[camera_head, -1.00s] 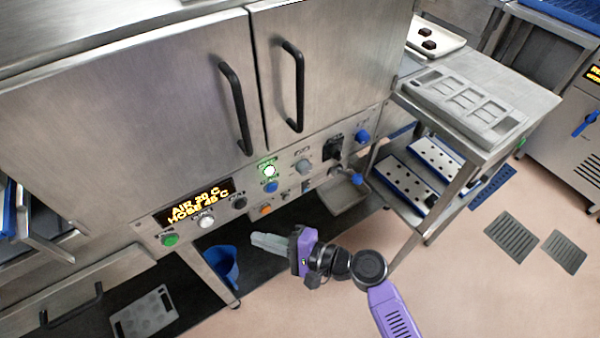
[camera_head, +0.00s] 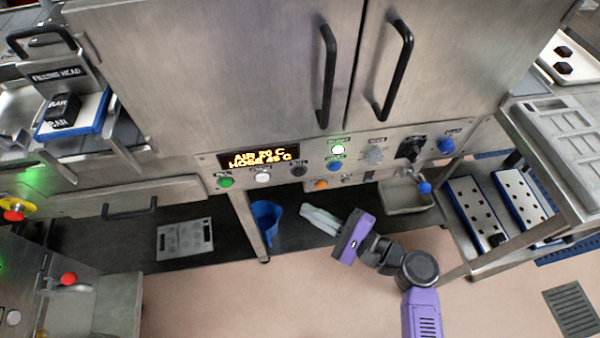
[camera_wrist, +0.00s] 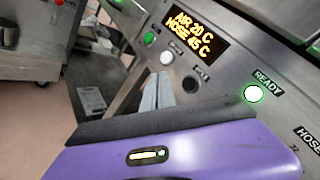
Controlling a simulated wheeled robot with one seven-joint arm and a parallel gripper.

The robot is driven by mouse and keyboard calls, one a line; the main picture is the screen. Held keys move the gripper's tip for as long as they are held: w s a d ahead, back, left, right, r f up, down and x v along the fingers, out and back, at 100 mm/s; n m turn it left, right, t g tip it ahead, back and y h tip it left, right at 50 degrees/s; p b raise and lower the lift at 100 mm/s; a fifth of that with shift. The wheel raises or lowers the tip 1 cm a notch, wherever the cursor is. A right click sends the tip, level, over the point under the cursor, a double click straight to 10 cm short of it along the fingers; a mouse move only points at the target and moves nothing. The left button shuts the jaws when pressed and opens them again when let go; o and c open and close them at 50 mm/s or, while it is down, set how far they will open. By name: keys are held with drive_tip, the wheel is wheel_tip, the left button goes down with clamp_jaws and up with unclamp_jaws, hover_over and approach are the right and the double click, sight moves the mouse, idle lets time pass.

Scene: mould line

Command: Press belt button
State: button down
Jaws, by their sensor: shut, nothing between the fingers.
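The control panel (camera_head: 318,160) runs along the machine's front below the doors, with an amber display (camera_head: 258,158). On it are a green button (camera_head: 226,182), a white button (camera_head: 263,177), a black button (camera_head: 299,170) and a blue button (camera_head: 334,166). A lit white READY lamp (camera_head: 338,150) is above the blue one. The small labels are too blurred to tell which button is the belt's. My gripper (camera_head: 308,212) is shut and empty, appearing below the panel, apart from it. In the wrist view its pale fingers (camera_wrist: 156,95) point toward the white button (camera_wrist: 167,58).
A grey selector knob (camera_head: 374,156), black switch (camera_head: 411,147) and blue knob (camera_head: 446,146) are farther right. A blue bucket (camera_head: 266,218) stands underneath. A shelved trolley (camera_head: 487,262) is at right. A red-and-yellow emergency stop (camera_head: 15,212) is at far left.

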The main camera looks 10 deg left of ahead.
sight(299, 172)
drive_tip(key=w+a+b, duration=0.2)
drive_tip(key=w, duration=0.4)
drive_tip(key=shift+w, duration=0.2)
drive_tip(key=shift+w, duration=0.1)
idle(1.9)
drive_tip(key=shift+w, duration=0.3)
